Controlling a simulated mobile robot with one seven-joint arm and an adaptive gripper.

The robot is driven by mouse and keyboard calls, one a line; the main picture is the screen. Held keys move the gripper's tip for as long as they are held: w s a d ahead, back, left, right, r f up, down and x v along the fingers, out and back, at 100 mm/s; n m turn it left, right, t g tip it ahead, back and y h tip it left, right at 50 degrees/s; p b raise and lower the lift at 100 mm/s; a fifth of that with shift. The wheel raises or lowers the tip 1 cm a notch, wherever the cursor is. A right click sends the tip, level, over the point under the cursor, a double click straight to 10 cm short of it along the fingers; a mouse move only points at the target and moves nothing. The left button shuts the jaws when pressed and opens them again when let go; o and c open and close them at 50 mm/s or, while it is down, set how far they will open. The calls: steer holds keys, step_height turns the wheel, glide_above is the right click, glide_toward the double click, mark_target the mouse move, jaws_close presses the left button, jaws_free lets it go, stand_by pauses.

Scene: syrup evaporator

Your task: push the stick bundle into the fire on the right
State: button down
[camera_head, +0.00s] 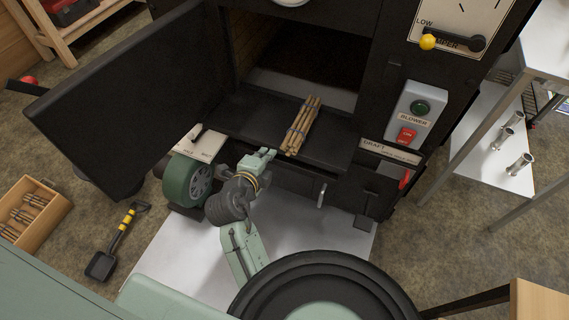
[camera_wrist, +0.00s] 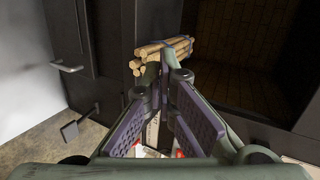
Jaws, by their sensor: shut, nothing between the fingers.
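The stick bundle (camera_head: 301,126), several tan sticks tied together, lies on the dark ledge in front of the open firebox (camera_head: 312,50). Its far end points toward the opening. In the wrist view, the bundle (camera_wrist: 165,50) is just beyond my fingertips. My gripper (camera_head: 264,154) is shut and empty, at the ledge's front edge, left of the bundle's near end. In the head view there is a gap between them. My gripper's fingers (camera_wrist: 165,76) overlap the sticks in the wrist view. The firebox's inside is dark, with brick walls; no flames show.
The black firebox door (camera_head: 115,100) stands open at left. A green blower (camera_head: 190,184) sits below it, close to my arm. The blower switch box (camera_head: 410,112) and draft panel (camera_head: 390,155) are at right. A shovel (camera_head: 115,243) and wooden crate (camera_head: 32,212) lie on the floor.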

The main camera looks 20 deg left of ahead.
mark_target(302, 124)
steer(key=shift+m+g+h, duration=0.3)
steer(key=shift+m+h, duration=0.3)
steer(key=shift+m, duration=0.1)
steer(key=shift+w+d+f+b, duration=0.3)
steer(key=shift+w+d+f, duration=0.2)
steer(key=shift+w+f, duration=0.55)
steer(key=shift+w+d+f+b, duration=0.35)
steer(key=shift+w+d+f, duration=0.2)
steer(key=shift+w+f, duration=0.5)
steer(key=shift+w+d+f+b, duration=0.3)
steer(key=shift+w+d+f, duration=0.35)
steer(key=shift+f, duration=0.7)
steer(key=w, duration=0.1)
steer(key=w+p, duration=0.1)
steer(key=shift+w+a+r, duration=0.15)
steer(key=shift+w, duration=0.2)
steer(key=shift+w+d+b, duration=0.2)
steer(key=shift+w+b, duration=1.05)
steer(key=shift+w, duration=1.85)
steer(key=shift+w+d+b, duration=0.15)
steer(key=shift+w+b, duration=1.1)
steer(key=shift+w, duration=1.85)
steer(key=v, duration=0.4)
steer(key=f+p+v, duration=0.1)
steer(key=v, duration=0.3)
steer(key=s+f+p+v, duration=0.1)
steer(key=v, duration=0.3)
steer(key=shift+s, duration=0.3)
